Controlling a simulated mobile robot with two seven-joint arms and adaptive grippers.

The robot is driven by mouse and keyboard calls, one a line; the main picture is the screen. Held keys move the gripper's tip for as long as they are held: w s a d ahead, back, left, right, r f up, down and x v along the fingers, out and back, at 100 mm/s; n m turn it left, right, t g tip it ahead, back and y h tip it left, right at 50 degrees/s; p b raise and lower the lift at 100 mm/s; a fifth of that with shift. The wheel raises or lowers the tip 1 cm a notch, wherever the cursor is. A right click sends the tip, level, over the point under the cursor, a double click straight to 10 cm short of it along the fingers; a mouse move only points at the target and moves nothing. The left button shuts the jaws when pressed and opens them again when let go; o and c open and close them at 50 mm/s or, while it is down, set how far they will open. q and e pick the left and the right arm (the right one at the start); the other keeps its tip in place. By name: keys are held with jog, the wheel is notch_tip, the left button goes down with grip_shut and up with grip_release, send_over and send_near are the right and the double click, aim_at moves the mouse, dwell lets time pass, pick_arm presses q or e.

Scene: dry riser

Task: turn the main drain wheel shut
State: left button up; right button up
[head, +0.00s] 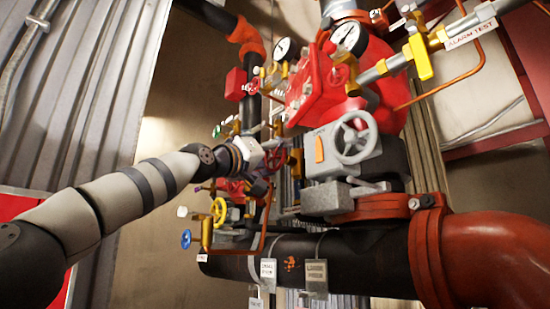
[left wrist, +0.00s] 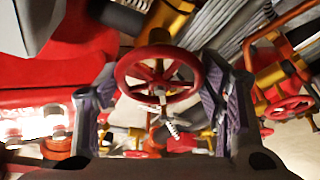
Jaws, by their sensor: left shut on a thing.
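A red spoked handwheel (left wrist: 158,79) sits between the two fingers of my left gripper (left wrist: 160,92) in the left wrist view. The fingers are shut on its rim from opposite sides. No label on it is readable, but it is the wheel in my grip for the main drain. In the head view my left gripper (head: 268,158) reaches in among the valves, left of the grey box with a handwheel. There the gripped wheel is mostly hidden behind the gripper and small pipes. My right gripper is in neither view.
A grey handwheel (head: 355,137) on a grey box stands right of my gripper. A yellow wheel (head: 219,211) and a blue wheel (head: 186,239) are below. A thick black pipe (head: 345,262) runs underneath. Another red wheel (left wrist: 289,107) is close by on the right in the left wrist view.

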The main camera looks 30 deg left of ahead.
pick_arm(q)
jog(key=shift+c, duration=0.6)
jog(key=shift+f, duration=0.1)
jog(key=shift+w+m+h, duration=0.1)
jog(key=shift+m+h, duration=0.3)
jog(key=shift+m, duration=0.1)
jog(key=m, duration=0.1)
jog(key=m+h, duration=0.1)
jog(key=shift+w+f+m+b, duration=0.15)
jog(key=shift+f+m+b, duration=0.05)
jog(key=shift+m+b, duration=0.1)
jog(key=m, duration=0.1)
jog(key=m+h, duration=0.1)
jog(key=m, duration=0.1)
jog(key=shift+r+g+h, duration=0.15)
jog(key=shift+g+h, duration=0.15)
jog(key=shift+m+g+h, duration=0.3)
jog(key=shift+m+h, duration=0.6)
jog(key=shift+m, duration=0.8)
jog(key=o, duration=1.2)
jog(key=shift+c, duration=0.2)
